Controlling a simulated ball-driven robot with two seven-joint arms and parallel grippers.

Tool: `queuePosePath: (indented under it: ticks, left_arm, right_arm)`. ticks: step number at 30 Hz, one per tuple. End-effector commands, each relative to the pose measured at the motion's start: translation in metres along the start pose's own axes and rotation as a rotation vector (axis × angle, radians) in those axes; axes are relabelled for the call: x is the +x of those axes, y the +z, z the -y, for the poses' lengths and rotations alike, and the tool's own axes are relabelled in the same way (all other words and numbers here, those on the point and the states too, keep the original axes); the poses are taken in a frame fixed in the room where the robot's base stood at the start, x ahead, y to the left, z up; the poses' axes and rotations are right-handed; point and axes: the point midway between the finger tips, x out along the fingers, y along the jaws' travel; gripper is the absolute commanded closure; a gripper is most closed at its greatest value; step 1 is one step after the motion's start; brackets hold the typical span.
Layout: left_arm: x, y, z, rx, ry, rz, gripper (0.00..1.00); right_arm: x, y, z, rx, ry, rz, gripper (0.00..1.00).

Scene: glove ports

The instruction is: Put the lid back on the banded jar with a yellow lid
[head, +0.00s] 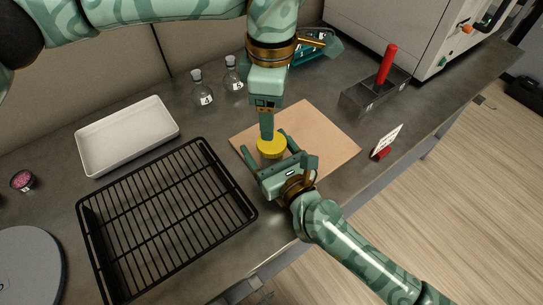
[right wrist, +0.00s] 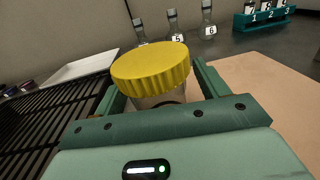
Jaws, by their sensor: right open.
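The ribbed yellow lid (head: 271,147) is over the mouth of a clear glass jar; it also shows in the right wrist view (right wrist: 152,68). The jar (right wrist: 160,101) shows only as a strip of glass with a dark brownish band under the lid. I cannot tell whether the lid is fully seated. My right gripper (head: 266,146) is open, with one finger on each side of the jar. My left gripper (head: 266,136) points down at the lid's far edge. Its fingers overlap in the head view, so their opening and any contact with the lid are unclear.
A tan board (head: 325,140) lies around the jar. A black wire rack (head: 150,215) and a white tray (head: 125,137) are to the left. Flasks (head: 203,93) stand behind.

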Motion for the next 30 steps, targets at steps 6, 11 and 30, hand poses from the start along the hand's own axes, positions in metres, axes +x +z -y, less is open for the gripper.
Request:
queuePosePath:
  ticks: [6, 11, 30]
  left_arm:
    - [0.0, 0.0, 0.0, 0.0, 0.0, 0.0, 0.29]
    - [0.0, 0.0, 0.0, -0.01, 0.0, 0.0, 0.29]
    - [0.0, 0.0002, 0.0, -1.642, 0.0, 0.0, 0.29]
  right_arm:
    - [-0.0003, -0.0001, 0.0001, 0.0, 0.0, 0.0, 0.77]
    - [-0.0004, -0.0002, 0.0002, 0.0, 0.0, 0.0, 1.0]
    - [-0.0005, -0.0003, 0.0002, 0.0, 0.0, -0.001, 1.0]
